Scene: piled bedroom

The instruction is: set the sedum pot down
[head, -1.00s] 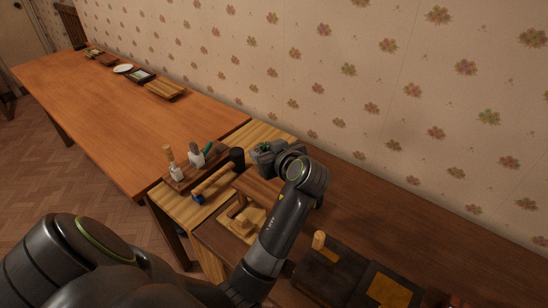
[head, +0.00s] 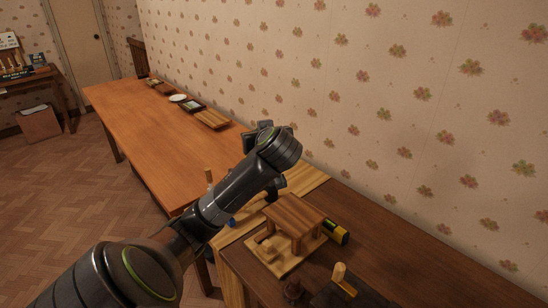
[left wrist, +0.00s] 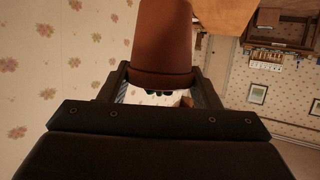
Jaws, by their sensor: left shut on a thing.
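The sedum pot (left wrist: 161,45) is a terracotta pot with a thick rim, large in the left wrist view between my left fingers. My left gripper (left wrist: 162,78) is shut on it. In the head view my left gripper (head: 264,130) is over the strip where the orange table and the dark bench meet, near the wall; my own wrist covers most of it. The pot and its plant cannot be made out there. My right gripper is in neither view.
The long orange table (head: 150,120) has wide clear room; a wooden tray (head: 212,118), a white plate (head: 178,98) and other small items line its wall side. On the dark bench (head: 400,248) stand a small wooden stand (head: 294,213) and a yellow-black tool (head: 336,231).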

